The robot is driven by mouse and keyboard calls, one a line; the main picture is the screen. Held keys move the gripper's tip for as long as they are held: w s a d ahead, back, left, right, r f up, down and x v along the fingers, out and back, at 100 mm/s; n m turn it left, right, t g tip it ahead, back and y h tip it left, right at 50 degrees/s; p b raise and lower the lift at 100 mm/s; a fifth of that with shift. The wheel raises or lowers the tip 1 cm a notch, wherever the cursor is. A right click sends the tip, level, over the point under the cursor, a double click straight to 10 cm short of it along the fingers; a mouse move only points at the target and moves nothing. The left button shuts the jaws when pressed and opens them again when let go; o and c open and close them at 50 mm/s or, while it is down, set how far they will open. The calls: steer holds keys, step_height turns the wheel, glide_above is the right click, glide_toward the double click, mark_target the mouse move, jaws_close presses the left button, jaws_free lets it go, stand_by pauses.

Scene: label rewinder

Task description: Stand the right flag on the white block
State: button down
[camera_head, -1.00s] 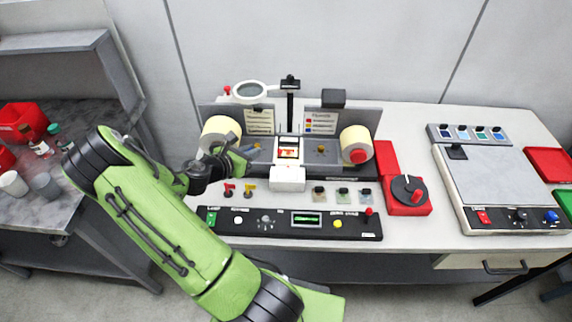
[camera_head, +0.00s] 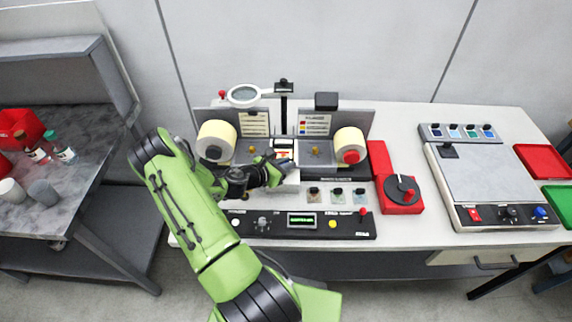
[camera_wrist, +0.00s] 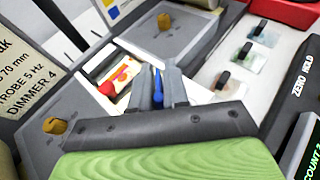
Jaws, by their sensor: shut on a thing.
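My gripper (camera_head: 276,170) is shut on a small blue piece (camera_wrist: 158,88), which shows between the fingers in the wrist view and looks like the right flag. Its full shape and lower end are partly hidden by the fingers. My gripper is over or just beside the block; the gap between flag and block cannot be told. The red and yellow flags at the left are hidden behind my arm now.
A red and yellow label (camera_wrist: 118,80) lies in the window near my fingers. Label rolls stand at left (camera_head: 216,141) and right (camera_head: 350,144). A magnifier (camera_head: 244,95) rises behind. Several black-handled pieces, including one (camera_head: 337,192), and the control panel (camera_head: 300,222) are in front.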

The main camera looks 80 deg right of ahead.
steer(key=c, duration=1.6)
jaws_free()
steer(key=shift+f, duration=0.15)
steer(key=o, duration=0.5)
steer(key=shift+a+r, duration=0.1)
steer(key=shift+r, duration=0.25)
steer(key=v, duration=1.1)
steer(key=shift+w+a+r, duration=0.15)
steer(key=shift+w+a, duration=0.1)
